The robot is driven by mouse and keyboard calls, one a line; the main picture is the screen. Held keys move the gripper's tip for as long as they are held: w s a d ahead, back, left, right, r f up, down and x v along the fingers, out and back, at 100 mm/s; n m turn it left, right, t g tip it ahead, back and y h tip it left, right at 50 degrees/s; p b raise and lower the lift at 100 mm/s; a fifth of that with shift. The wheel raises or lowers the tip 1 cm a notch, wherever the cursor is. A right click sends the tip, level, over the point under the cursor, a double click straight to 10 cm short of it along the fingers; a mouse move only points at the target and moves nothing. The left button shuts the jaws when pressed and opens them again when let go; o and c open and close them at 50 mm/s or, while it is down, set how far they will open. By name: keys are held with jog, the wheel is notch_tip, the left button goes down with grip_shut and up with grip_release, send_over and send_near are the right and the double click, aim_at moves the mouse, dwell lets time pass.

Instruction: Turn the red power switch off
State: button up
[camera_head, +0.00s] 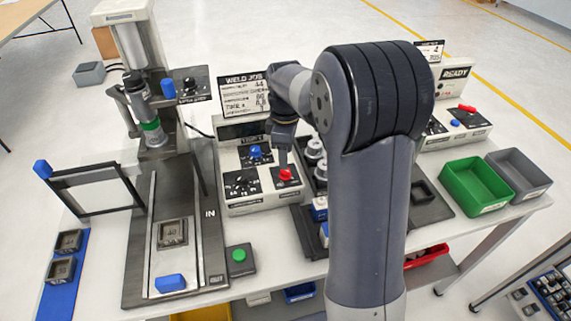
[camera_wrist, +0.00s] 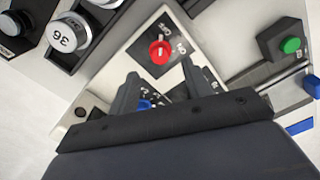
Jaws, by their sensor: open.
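The red power switch (camera_head: 286,174) is a knob on a black plate at the lower right of the white control box (camera_head: 236,208). My gripper (camera_head: 283,158) points down over the box, close above the knob. In the wrist view my gripper (camera_wrist: 159,76) has its two fingers apart with nothing between the tips. I cannot tell whether a finger touches the knob.
A blue knob (camera_head: 255,152) sits on the same box. White-topped parts stand right of the box. Another box (camera_head: 468,118), with its own red switch, and a green bin (camera_head: 474,186) are at right.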

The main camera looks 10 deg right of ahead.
aim_at(285, 173)
notch_tip(285, 173, up, 5)
jog(key=shift+f, duration=0.1)
dwell(0.4)
notch_tip(285, 173, down, 11)
jog(key=shift+r+p, duration=0.1)
jog(key=shift+p, duration=0.3)
dwell(0.5)
